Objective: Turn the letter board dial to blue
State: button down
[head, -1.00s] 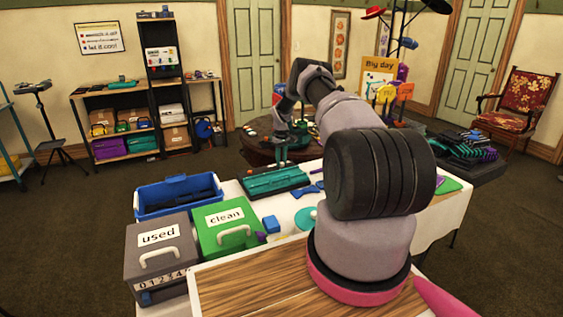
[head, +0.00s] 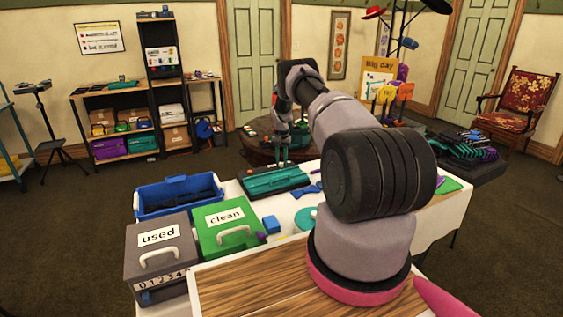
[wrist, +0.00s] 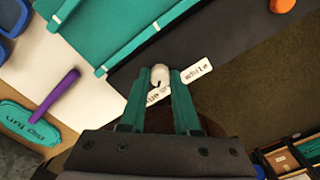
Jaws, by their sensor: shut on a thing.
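The letter board (head: 273,182) is the teal and dark grey unit at the far end of the white-covered table in the head view. In the wrist view its dark grey face (wrist: 215,45) has teal strips along one side. A small white dial (wrist: 159,74) sits between the teal fingertips of my gripper (wrist: 160,80), which is shut on it. A label reading "white" (wrist: 197,72) lies right of the dial. Another label ending in "ue" (wrist: 155,97) is partly hidden by my fingers. I cannot tell where the dial points. In the head view my gripper (head: 284,157) is at the board's far edge.
A blue crate (head: 178,197), a grey "used" box (head: 160,250) and a green "clean" box (head: 226,228) stand at the left. A purple stick (wrist: 60,94) lies beside the board. A round dark table (head: 256,154) stands behind.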

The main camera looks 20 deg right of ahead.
jog(key=shift+m, duration=1.1)
jog(key=c, duration=0.6)
grip_release()
jog(key=shift+r, duration=0.15)
notch_tip(320, 180, up, 10)
jog(key=shift+r, duration=0.25)
